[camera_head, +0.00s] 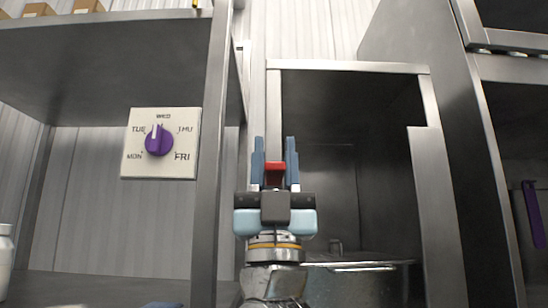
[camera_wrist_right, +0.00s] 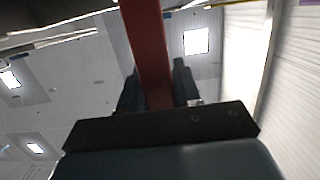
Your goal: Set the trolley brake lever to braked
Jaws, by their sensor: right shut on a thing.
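My right gripper (camera_head: 275,148) points upward in the middle of the head view, in front of a steel frame. Its two blue-grey fingers stand on either side of a red lever (camera_head: 275,168) and are shut on it. In the right wrist view, the red lever (camera_wrist_right: 148,50) shows as a long bar running up between the fingers. Its far end and mounting are not clear, and its brake setting cannot be read. My left gripper is not in view.
A steel cabinet frame (camera_head: 348,67) stands behind the gripper, with a large metal pot (camera_head: 362,285) low inside. At left, a shelf post (camera_head: 210,150) stands near a white dial plate (camera_head: 185,168) with a purple knob (camera_head: 159,140). A purple handle (camera_head: 533,213) is at far right.

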